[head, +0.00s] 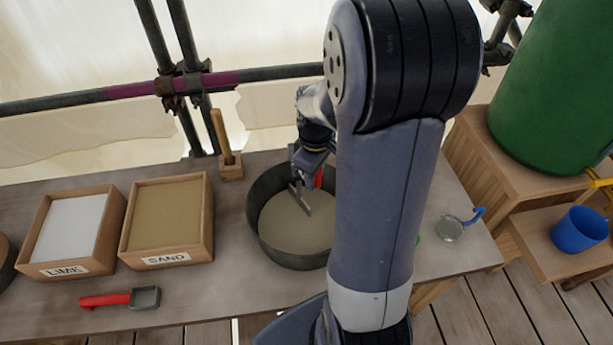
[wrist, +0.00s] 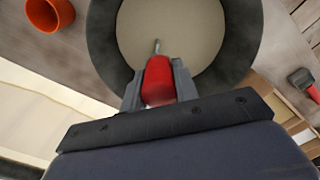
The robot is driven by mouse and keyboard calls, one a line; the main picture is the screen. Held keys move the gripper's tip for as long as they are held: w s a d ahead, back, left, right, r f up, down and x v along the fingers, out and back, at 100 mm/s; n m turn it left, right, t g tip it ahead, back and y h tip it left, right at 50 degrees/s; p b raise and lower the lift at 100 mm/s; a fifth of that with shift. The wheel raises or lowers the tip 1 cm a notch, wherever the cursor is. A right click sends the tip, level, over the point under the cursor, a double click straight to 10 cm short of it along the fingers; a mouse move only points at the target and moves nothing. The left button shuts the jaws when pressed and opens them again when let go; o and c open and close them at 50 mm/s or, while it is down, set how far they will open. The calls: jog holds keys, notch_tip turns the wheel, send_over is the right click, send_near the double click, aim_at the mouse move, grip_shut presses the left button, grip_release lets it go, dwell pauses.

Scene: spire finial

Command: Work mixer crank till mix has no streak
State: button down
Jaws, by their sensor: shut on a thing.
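The dark round mixing pan (head: 262,232) stands on the bench and also shows in the wrist view (wrist: 104,40). It holds a pale beige mix (head: 285,225) that looks even, with no streak visible on the part I see. The red crank grip (wrist: 158,80), with a short metal end, is between the fingers of my gripper (wrist: 157,88), over the pan's edge in the wrist view. In the head view, my gripper (head: 312,172) is above the pan, and a grey metal bar (head: 301,197) reaches over the mix. My arm hides the pan's right side.
A lime box (head: 72,232) and a sand box (head: 165,220) stand to the left, with a red-handled scoop (head: 120,299) in front. An upright wooden handle (head: 222,137) stands in a block behind. An orange cup (wrist: 50,13) shows in the wrist view. A strainer (head: 452,228) lies right.

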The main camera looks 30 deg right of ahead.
jog(key=shift+w+d+n, duration=0.25)
jog(key=shift+d+n, duration=0.4)
jog(key=shift+n, duration=0.35)
jog(key=shift+w+d+n, duration=0.2)
jog(key=shift+d+n, duration=0.4)
jog(key=shift+n, duration=0.4)
jog(key=c, duration=1.1)
grip_release()
notch_tip(320, 180, up, 11)
jog(key=shift+f+b, duration=0.1)
jog(key=shift+b, duration=0.25)
